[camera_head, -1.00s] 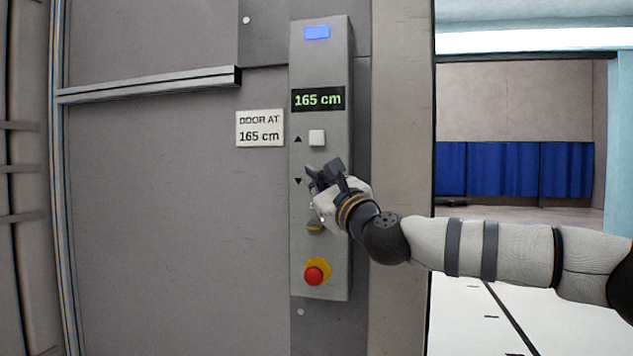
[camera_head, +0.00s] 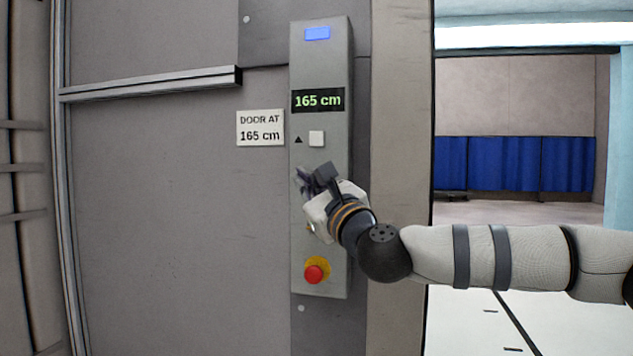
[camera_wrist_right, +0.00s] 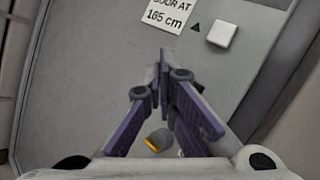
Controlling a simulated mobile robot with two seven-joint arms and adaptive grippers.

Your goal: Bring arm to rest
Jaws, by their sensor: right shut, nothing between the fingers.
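My right arm (camera_head: 480,255) comes in from the right in the head view. Its gripper (camera_head: 308,178) is in front of the grey control panel (camera_head: 320,60), below the white up button (camera_head: 316,138). The gripper is shut and empty; in the right wrist view its fingers (camera_wrist_right: 163,68) meet at the tips. The gripper hides the down marking and the button beside it. I cannot tell whether the fingertips touch the panel. The display (camera_head: 318,100) reads 165 cm. My left gripper is not in view.
A red stop button (camera_head: 314,274) on a yellow ring is low on the panel. A sign (camera_head: 260,128) reading "DOOR AT 165 cm" is left of it. A rail (camera_head: 150,84) crosses the grey wall. An opening at the right shows blue curtains (camera_head: 515,164) and open floor.

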